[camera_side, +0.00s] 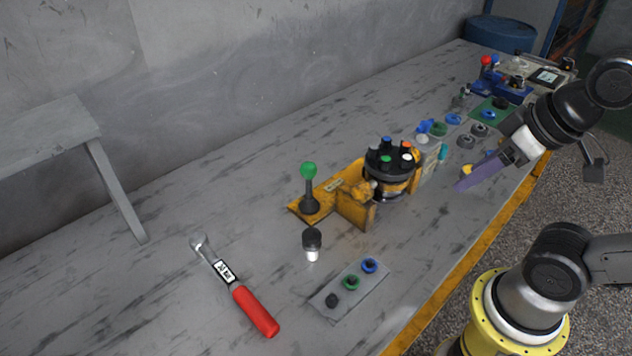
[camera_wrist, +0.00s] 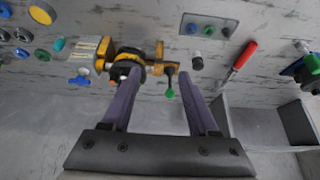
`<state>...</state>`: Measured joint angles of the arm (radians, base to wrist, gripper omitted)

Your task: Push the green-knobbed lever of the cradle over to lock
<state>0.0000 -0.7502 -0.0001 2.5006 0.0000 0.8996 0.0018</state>
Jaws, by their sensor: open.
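The yellow cradle (camera_side: 355,208) stands on the grey workbench. Its lever with the green knob (camera_side: 308,170) rises nearly upright from the cradle's left end. A dark round motor (camera_side: 388,170) with coloured plugs on top sits at the cradle's right end. My gripper (camera_side: 464,187) is above the bench, to the right of the motor and well apart from the lever. In the wrist view my gripper (camera_wrist: 156,80) is open, with two purple fingers and nothing between them touching. The green knob (camera_wrist: 171,93) appears there just left of the right finger, and the cradle (camera_wrist: 150,62) lies beyond the fingers.
A torque wrench with a red handle (camera_side: 256,312) lies at the front left. A black-topped white part (camera_side: 312,244) stands near the cradle. A grey plate (camera_side: 349,290) holds coloured rings. Several rings and fittings (camera_side: 466,141) lie behind right. A shelf (camera_side: 50,135) stands left.

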